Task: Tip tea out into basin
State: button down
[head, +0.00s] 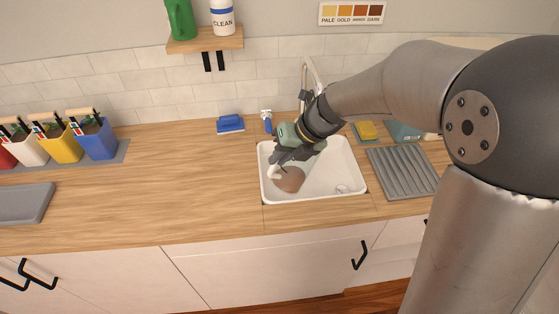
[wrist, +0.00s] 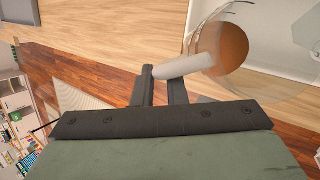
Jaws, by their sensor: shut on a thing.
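My gripper (head: 279,160) is over the left part of the white basin (head: 330,187), pointing down and left. In the wrist view my gripper (wrist: 161,78) is shut on the pale handle (wrist: 188,67) of a clear glass vessel (wrist: 270,84). Orange-brown tea (wrist: 219,46) shows through the glass. In the head view the brown tea (head: 289,181) shows just below the gripper, within the basin's outline. The glass itself is hard to make out there, so I cannot tell whether any tea is running out.
A tap (head: 306,78) stands behind the basin, partly behind my arm. A grey ribbed drainer (head: 403,172) lies on its right.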

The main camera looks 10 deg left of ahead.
jog(key=shift+w+d+r+g+y+p, duration=0.35)
jog(key=shift+r+g+y+p, duration=0.15)
jog(key=shift+g+y+p, duration=0.15)
jog(key=shift+w+d+r+m+g+y+p, duration=0.2)
jog(key=shift+w+d+m+g+y+p, duration=0.35)
jog(key=shift+g+y+p, duration=0.3)
jog(key=shift+w+d+f+m+g+y, duration=0.2)
jog(key=shift+w+d+g+y, duration=0.1)
jog(key=shift+w+d+y, duration=0.2)
jog(key=shift+w+d+f+m+g+y, duration=0.1)
jog(key=shift+w+d+f+g+y, duration=0.1)
jog(key=shift+w+d+g+y, duration=0.3)
jog(key=shift+w+d+f+m+g+y, duration=0.2)
jog(key=shift+w+d+f+g+y, duration=0.1)
jog(key=shift+w+d+y, duration=0.35)
jog(key=shift+w+d+f+m+g+y, duration=0.15)
jog(key=shift+w+d+m+g+y, duration=0.15)
jog(key=shift+w+d+y, duration=0.35)
jog(key=shift+w+d+f+m+g+y, duration=0.15)
jog(key=shift+w+d+f+g+y, duration=0.15)
jog(key=shift+w+d+y, duration=0.35)
jog(key=shift+w+d+r+m+g+y, duration=0.2)
jog(key=shift+w+d+m+g+y, duration=0.05)
jog(key=shift+w+d+y, duration=0.35)
jog(key=shift+w+d+r+m+g+y, duration=0.2)
jog(key=shift+w+d+m+g+y, duration=0.05)
jog(key=shift+w+d+y, duration=0.35)
jog(key=shift+w+d+m+g+y, duration=0.3)
jog(key=shift+w+d+m+y, duration=0.2)
jog(key=shift+w+d+y, duration=0.45)
